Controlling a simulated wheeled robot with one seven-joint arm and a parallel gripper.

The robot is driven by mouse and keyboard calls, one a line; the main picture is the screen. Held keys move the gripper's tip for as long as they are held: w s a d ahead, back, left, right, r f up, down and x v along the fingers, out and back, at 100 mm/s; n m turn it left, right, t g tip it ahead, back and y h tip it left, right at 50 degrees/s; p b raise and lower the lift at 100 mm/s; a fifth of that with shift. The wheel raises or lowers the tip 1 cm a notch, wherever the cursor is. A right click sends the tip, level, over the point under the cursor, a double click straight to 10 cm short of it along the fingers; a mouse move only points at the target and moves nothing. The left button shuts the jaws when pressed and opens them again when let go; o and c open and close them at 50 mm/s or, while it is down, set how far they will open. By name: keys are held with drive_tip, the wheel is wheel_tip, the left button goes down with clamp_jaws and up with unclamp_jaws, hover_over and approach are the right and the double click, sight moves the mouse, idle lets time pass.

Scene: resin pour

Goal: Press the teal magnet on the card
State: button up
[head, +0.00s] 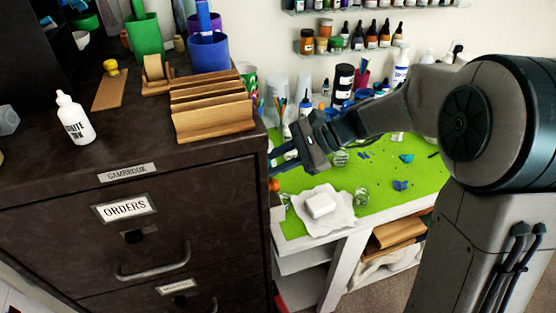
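My gripper (284,158) reaches left from the end of my arm, beside the right edge of the dark filing cabinet (180,220). Its fingers are small and dark here, and their tips are close to the cabinet edge. I cannot tell whether they are open or shut, or whether anything is between them. I cannot make out a teal magnet. The cabinet's right side is turned away from my view. The cabinet front bears an ORDERS label (124,207), but I cannot identify the task's card.
On the cabinet stand a white ink bottle (75,119), a wooden rack (210,105), and blue (208,52) and green (145,35) holders. A green-topped workbench (380,212) holds a white block (320,204) on paper and small clutter. Bottles line wall shelves.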

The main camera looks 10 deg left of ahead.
idle(0.3)
drive_tip(key=o, duration=1)
drive_tip(key=shift+w+d, duration=0.1)
drive_tip(key=o, duration=0.4)
drive_tip(key=shift+f, duration=0.1)
drive_tip(key=shift+c, duration=0.2)
drive_tip(key=shift+d, duration=0.1)
drive_tip(key=shift+c, duration=0.4)
drive_tip(key=shift+o, duration=0.9)
drive_tip(key=shift+w+d, duration=0.15)
drive_tip(key=shift+d, duration=0.25)
drive_tip(key=w+d, duration=0.1)
drive_tip(key=w+d+p, duration=0.1)
drive_tip(key=d, duration=0.1)
drive_tip(key=w+d, duration=0.1)
drive_tip(key=d, duration=0.1)
drive_tip(key=shift+w, duration=0.1)
